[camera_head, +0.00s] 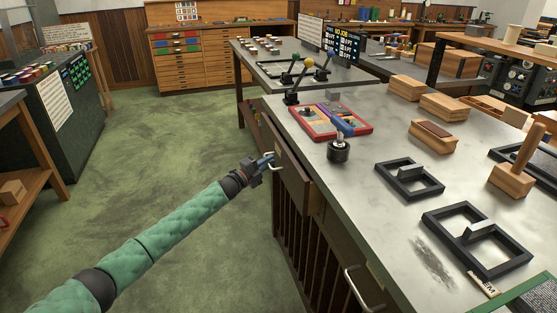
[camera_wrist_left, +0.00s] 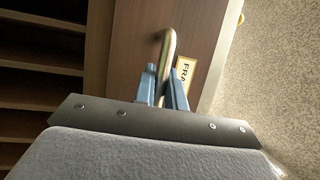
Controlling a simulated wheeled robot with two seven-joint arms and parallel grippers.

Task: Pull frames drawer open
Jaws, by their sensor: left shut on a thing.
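The frames drawer (camera_head: 292,180) is a brown wooden front under the near edge of the bench, in the middle of the head view. It appears to stand a little out from the cabinet; how far is unclear. My left gripper (camera_head: 266,162) reaches it from the left and is shut on its metal handle (camera_wrist_left: 168,50). In the left wrist view, the blue fingers of my left gripper (camera_wrist_left: 164,88) are around the handle, beside a label (camera_wrist_left: 184,74) reading "FRA". The drawer's inside is hidden. My right gripper is not in view.
The grey bench top (camera_head: 340,185) holds black frames (camera_head: 410,180), wooden blocks (camera_head: 433,136) and a red tray (camera_head: 330,120). Another handle (camera_head: 356,290) is on the cabinet lower right. Slatted cabinet openings lie below the drawer. The green floor (camera_head: 185,150) to the left is clear.

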